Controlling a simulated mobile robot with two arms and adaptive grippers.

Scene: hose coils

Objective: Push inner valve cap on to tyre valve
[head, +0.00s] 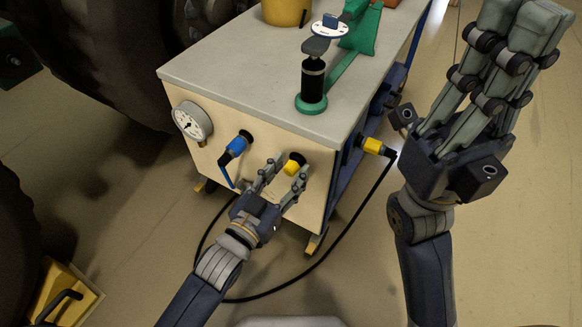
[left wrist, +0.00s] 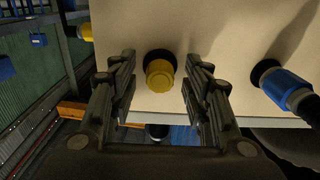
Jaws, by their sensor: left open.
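A yellow cap (head: 295,160) in a black collar sits on the cart's end panel, near its right edge; I take it as the inner valve cap. My left gripper (head: 281,178) is open just in front of it. In the left wrist view the cap (left wrist: 160,74) lies between the spread fingers (left wrist: 160,88), with a gap on each side, so I see no contact. My right gripper (head: 518,45) is raised at the right, away from the panel; its fingers overlap in this view. No separate tyre valve can be made out.
A blue fitting (head: 237,146) and a gauge (head: 192,121) are left of the cap. A yellow fitting (head: 373,146) with a black hose (head: 335,243) is right, around the corner. Green clamp (head: 350,60) stands on the cart top (head: 240,75). Large tyres (head: 105,60) flank the left.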

